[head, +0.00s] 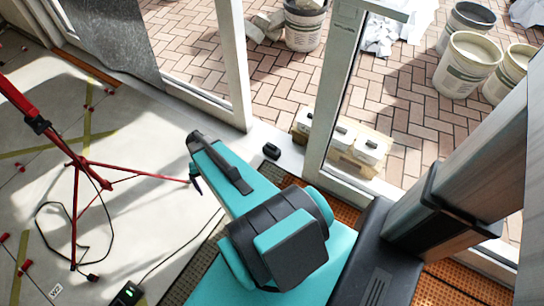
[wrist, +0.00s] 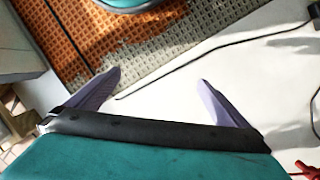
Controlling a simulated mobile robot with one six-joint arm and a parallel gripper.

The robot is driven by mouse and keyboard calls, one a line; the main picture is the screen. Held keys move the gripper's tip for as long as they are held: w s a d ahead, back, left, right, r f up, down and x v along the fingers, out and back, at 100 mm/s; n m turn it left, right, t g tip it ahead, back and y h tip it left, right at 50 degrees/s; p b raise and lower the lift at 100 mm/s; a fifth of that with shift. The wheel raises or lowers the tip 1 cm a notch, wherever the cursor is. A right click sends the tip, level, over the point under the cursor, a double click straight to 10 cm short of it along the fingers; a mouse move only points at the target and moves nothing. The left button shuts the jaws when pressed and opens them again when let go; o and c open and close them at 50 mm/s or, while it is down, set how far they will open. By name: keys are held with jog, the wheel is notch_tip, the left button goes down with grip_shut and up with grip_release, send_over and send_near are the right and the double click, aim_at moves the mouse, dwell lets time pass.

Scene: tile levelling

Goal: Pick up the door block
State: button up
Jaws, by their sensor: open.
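A small black block (head: 271,151) sits on the pale floor at the foot of the white door frame. It is the only thing I see that fits the door block. My gripper (wrist: 160,78) is open and empty in the wrist view, its two purple fingers spread wide above the floor. In the head view my gripper (head: 195,180) is at the far end of the teal arm, left of the black block and apart from it. One finger shows there; the rest is hidden by the wrist. The block does not show in the wrist view.
A red tripod (head: 80,160) stands at the left with a black cable around its feet. The door frame (head: 335,90) rises right of the block. Orange matting (wrist: 50,35) is partly covered by grey mortar.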

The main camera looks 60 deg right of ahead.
jog(key=w+d+f+m+b, duration=0.3)
jog(key=d+f+b, duration=0.1)
jog(key=d, duration=0.5)
jog(key=m+t+h+b, duration=0.1)
jog(key=m+t+b, duration=0.2)
jog(key=m+b, duration=0.8)
send_over(272, 145)
jog(key=b, duration=0.3)
jog(key=f+n, duration=0.1)
jog(key=f, duration=0.1)
jog(key=f+n, duration=0.2)
jog(key=shift+w+f, duration=0.2)
jog(key=shift+f, duration=0.1)
jog(key=shift+s+d+r, duration=0.1)
jog(key=shift+d, duration=0.1)
jog(key=shift+f+b, duration=1.35)
jog(key=shift+f, duration=3)
